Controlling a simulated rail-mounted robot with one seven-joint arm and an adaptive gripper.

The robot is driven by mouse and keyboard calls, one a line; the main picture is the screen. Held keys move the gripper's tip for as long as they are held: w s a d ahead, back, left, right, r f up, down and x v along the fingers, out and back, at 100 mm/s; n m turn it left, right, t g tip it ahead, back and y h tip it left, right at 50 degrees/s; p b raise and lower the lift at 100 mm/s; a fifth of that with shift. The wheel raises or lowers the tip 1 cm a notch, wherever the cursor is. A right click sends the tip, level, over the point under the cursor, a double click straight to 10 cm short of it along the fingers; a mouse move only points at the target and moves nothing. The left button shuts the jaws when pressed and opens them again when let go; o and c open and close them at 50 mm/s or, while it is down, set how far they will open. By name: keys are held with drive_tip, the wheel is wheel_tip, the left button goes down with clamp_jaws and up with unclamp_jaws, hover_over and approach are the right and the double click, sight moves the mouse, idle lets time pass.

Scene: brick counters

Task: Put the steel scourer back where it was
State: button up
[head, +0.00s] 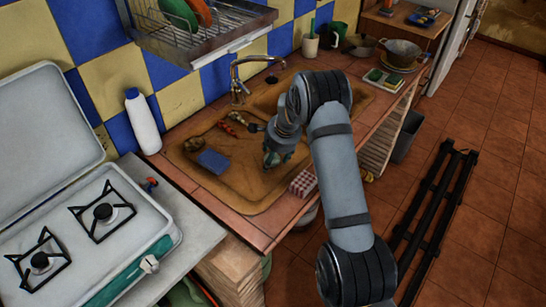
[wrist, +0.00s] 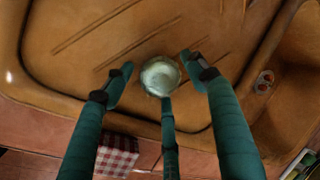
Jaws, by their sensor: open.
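A round, shiny silvery thing (wrist: 160,76), which looks like the steel scourer, lies on the ribbed drainboard of the brown sink (wrist: 100,42) in the wrist view. My gripper (wrist: 157,65) is open, with its green fingers spread around it: one on the left, one on the right, and a third at its near edge. I cannot tell whether the third finger touches it. In the head view my gripper (head: 273,158) points down over the drainboard, and I cannot make out the scourer there.
A blue pad (head: 213,161) and several small items lie on the drainboard. A red-checked cloth (head: 302,183) is at the counter's front edge. A faucet (head: 238,75) stands behind, a white bottle (head: 143,122) and camp stove (head: 90,235) to the left. A dish rack (head: 200,30) hangs above.

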drive_tip(key=shift+r+p, duration=0.3)
drive_tip(key=b+v, duration=0.1)
drive_tip(key=v, duration=1.1)
drive_tip(key=shift+b, duration=0.3)
drive_tip(key=shift+f, duration=0.1)
